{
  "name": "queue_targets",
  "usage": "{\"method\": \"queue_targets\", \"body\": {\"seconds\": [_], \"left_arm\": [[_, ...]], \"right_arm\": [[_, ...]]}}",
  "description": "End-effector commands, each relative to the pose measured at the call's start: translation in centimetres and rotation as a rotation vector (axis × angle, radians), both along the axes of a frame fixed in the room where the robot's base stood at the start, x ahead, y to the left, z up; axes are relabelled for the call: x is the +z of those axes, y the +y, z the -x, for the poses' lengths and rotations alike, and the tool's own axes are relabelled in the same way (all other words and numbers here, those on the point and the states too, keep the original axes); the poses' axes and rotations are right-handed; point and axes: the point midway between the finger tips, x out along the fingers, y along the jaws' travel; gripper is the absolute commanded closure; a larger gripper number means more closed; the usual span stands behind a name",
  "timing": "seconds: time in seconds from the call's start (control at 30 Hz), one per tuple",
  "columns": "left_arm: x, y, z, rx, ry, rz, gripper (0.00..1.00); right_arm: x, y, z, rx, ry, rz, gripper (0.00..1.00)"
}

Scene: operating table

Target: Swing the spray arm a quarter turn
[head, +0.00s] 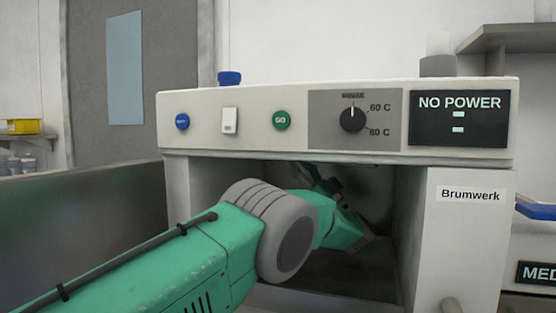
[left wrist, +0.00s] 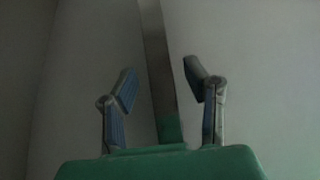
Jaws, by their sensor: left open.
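The washer (head: 470,245), labelled Brumwerk, has an open, dark chamber below its control panel. My left arm reaches from the lower left into this chamber. My left gripper (left wrist: 159,72) is open, with its two blue-padded fingers spread apart in the left wrist view. A long flat grey metal bar (left wrist: 157,60), seemingly the spray arm, runs from the top of that view down between the fingers. Whether the fingers touch it I cannot tell; gaps show on both sides. In the head view, my arm and shadow hide most of the chamber's inside. My right gripper is not in view.
The panel above the opening carries a blue button (head: 182,121), a white switch (head: 229,120), a green GO button (head: 282,120), a temperature knob (head: 353,119) and a display (head: 459,118) reading NO POWER. The chamber's side walls and top edge closely surround my arm.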

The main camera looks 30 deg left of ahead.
Motion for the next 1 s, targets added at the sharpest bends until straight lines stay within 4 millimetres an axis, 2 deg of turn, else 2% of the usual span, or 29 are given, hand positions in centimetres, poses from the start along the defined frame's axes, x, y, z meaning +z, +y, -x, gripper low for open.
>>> {"method": "queue_targets", "body": {"seconds": [0.1, 0.33, 0.53, 0.8, 0.83, 0.93, 1.0], "left_arm": [[0.0, 2.4, -0.2, 0.001, 0.001, -0.003, 0.59], [0.1, 5.7, -0.4, -0.001, 0.0, -0.007, 0.59], [0.8, 7.0, -0.5, -0.004, 0.0, -0.004, 0.59], [0.8, 7.3, -0.5, -0.004, 0.001, -0.002, 0.59], [0.9, 7.3, -0.5, -0.004, 0.001, -0.003, 0.66], [0.9, 7.1, -0.5, -0.004, 0.0, -0.004, 1.0], [0.9, 7.1, -0.5, -0.004, 0.001, -0.003, 1.0]], "right_arm": [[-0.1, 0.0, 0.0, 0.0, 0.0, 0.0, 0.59], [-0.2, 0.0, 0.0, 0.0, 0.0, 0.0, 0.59], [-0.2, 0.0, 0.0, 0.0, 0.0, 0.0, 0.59], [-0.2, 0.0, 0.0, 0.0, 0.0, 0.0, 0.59], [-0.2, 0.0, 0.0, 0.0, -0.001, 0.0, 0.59], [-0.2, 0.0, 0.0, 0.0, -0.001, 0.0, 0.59], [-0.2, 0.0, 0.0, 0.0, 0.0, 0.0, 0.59]]}}
